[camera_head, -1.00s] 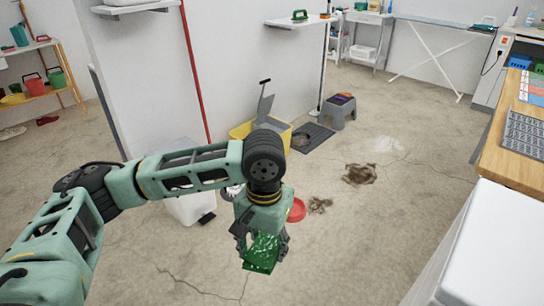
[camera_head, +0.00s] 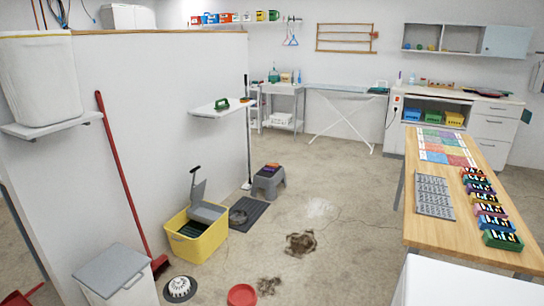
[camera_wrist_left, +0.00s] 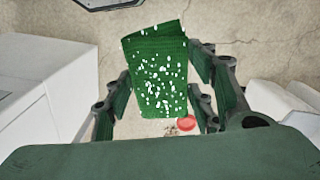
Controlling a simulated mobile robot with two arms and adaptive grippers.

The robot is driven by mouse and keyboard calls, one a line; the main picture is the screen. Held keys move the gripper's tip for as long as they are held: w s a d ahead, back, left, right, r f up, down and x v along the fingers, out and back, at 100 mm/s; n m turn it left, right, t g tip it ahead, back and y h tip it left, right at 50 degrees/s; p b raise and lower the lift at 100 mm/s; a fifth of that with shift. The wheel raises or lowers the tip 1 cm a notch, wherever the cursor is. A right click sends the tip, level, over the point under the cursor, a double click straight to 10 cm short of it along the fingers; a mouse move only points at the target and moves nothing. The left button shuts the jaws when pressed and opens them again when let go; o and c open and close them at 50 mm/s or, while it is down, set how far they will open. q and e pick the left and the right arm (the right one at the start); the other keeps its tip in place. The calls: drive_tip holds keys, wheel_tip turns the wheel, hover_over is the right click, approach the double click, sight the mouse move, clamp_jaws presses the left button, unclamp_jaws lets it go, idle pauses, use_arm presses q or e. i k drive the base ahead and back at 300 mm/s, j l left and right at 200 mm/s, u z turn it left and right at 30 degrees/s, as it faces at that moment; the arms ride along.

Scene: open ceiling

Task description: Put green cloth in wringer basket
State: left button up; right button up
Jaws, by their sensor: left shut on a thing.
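The green cloth (camera_wrist_left: 158,48), speckled with white, is between the fingers of my left gripper (camera_wrist_left: 160,88) in the left wrist view. My left gripper is shut on the cloth, which hangs over the concrete floor. In the head view the yellow bucket (camera_head: 203,246) stands on the floor left of centre. The grey wringer basket (camera_head: 208,212) sits at its top, with an upright grey plate and a black-tipped handle. Something dark green shows inside the bucket. Neither of my grippers shows in the head view.
A white bin (camera_head: 116,280), a red broom (camera_head: 126,180) and a round white brush (camera_head: 179,288) are near the bucket. A dark mat (camera_head: 250,214) and grey step stool (camera_head: 268,182) lie beyond it. A red dish (camera_head: 241,295) and brown stains are on the floor. A wooden table (camera_head: 470,238) stands right.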

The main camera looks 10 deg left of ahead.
sight(213, 219)
drive_tip(key=i+j, duration=0.35)
drive_tip(key=i+j+z, duration=0.1)
drive_tip(key=i+j, duration=0.25)
drive_tip(key=j, duration=0.2)
drive_tip(key=i+j, duration=0.35)
drive_tip(key=j, duration=0.15)
drive_tip(key=i+l+z, duration=0.15)
drive_tip(key=i+z, duration=0.35)
drive_tip(key=i, duration=0.35)
drive_tip(key=i+j+z, duration=0.15)
drive_tip(key=i+z, duration=0.3)
drive_tip(key=i, duration=0.4)
drive_tip(key=i+j+u, duration=0.1)
drive_tip(key=i+u, duration=0.35)
drive_tip(key=i, duration=0.15)
drive_tip(key=i+l+u, duration=0.1)
drive_tip(key=i+u, duration=0.35)
drive_tip(key=i, duration=0.15)
drive_tip(key=i+l+u, duration=0.45)
drive_tip(key=i+j, duration=0.1)
drive_tip(key=i, duration=0.05)
